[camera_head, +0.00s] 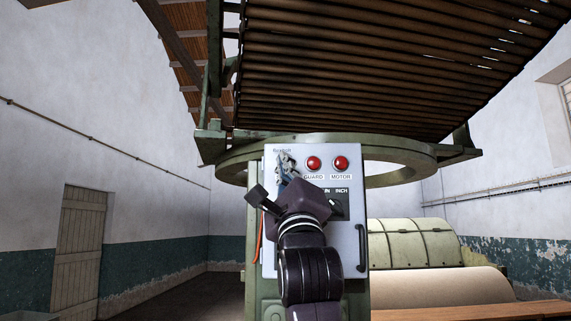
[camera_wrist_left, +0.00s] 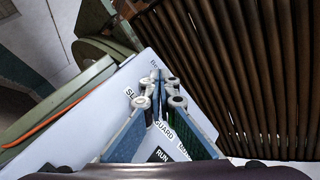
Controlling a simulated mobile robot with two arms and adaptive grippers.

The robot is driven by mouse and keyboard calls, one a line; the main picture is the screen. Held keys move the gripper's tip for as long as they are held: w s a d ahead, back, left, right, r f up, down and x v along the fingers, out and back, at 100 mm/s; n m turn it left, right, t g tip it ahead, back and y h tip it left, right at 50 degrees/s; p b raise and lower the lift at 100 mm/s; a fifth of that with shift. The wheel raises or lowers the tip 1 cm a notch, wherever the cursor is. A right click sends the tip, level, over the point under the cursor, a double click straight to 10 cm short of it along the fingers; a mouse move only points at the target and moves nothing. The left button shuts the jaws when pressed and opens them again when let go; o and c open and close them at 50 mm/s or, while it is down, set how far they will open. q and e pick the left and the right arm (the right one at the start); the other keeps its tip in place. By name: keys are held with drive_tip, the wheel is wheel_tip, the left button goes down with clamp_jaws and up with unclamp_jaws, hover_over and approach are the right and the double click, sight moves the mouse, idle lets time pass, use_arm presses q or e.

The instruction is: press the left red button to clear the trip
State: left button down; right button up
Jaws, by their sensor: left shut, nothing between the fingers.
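A pale control panel (camera_head: 353,217) stands upright in front of me. Two round red buttons sit near its top: one labelled GUARD (camera_head: 314,163) and one labelled MOTOR (camera_head: 341,163). My left gripper (camera_head: 284,157) is shut and empty at the panel's upper left, left of the GUARD button. It covers that spot, so any button there is hidden. In the left wrist view my shut fingers (camera_wrist_left: 158,75) point at the panel face (camera_wrist_left: 90,130), with a partly covered label starting "SL" beside them. I cannot tell whether the fingertips touch the panel. My right gripper is not in view.
Below the buttons is a dark switch plate (camera_head: 341,191) marked INCH, partly behind my left gripper. A dark handle (camera_head: 361,248) is at the panel's lower right. A green ring frame (camera_head: 400,153) and a slatted brown lattice (camera_head: 360,70) hang above.

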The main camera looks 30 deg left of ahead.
use_arm(q)
drive_tip(key=shift+s+d, duration=0.4)
drive_tip(key=shift+s, duration=0.15)
drive_tip(key=s+d, duration=0.1)
drive_tip(key=s+b, duration=0.1)
drive_tip(key=s, duration=0.1)
drive_tip(key=s+d+b, duration=0.1)
drive_tip(key=shift+s+d, duration=0.15)
drive_tip(key=shift+d, duration=0.15)
drive_tip(key=shift+f, duration=0.1)
idle(0.7)
